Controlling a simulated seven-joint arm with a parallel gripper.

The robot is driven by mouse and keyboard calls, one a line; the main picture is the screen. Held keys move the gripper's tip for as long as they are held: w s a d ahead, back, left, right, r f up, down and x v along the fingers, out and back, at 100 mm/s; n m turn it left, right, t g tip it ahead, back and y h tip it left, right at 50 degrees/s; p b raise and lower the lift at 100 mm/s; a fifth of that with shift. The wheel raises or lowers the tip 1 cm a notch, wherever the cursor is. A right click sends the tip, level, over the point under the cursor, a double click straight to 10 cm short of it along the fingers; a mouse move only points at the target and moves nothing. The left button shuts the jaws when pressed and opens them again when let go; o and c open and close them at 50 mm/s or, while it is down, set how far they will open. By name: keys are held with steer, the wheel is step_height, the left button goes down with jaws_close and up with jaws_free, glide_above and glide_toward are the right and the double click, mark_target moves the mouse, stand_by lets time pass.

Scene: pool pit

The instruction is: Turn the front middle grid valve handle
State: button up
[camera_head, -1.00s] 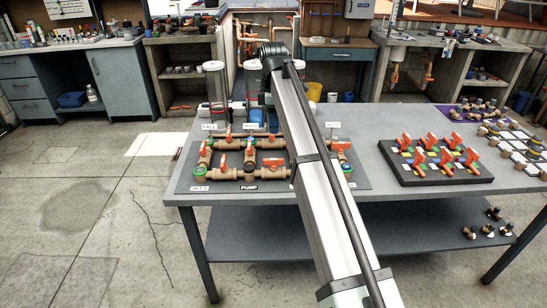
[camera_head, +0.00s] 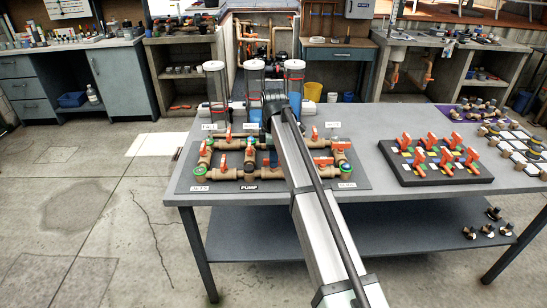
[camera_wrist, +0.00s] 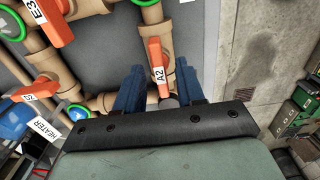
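In the wrist view, my gripper (camera_wrist: 159,88) has its two blue fingers spread apart. The orange valve handle marked A2 (camera_wrist: 157,68) lies between them, with a gap visible on both sides. The handle runs along a tan pipe. In the head view, the gripper is hidden behind my arm over the pipe board (camera_head: 210,187) at the table's left side. On the right, a black block (camera_head: 440,180) carries two rows of orange-handled valves in a grid, whose front middle handle (camera_head: 446,159) is in plain view, away from my arm.
Orange handle E3 (camera_wrist: 53,22), another orange handle (camera_wrist: 38,90) and a HEATER label (camera_wrist: 47,131) are close by in the wrist view. Clear cylinders (camera_head: 216,90) stand behind the pipe board. Bare grey tabletop (camera_head: 385,120) lies behind the grid block.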

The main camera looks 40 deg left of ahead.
steer(key=shift+f, duration=0.2)
steer(key=shift+c, duration=0.4)
jaws_close()
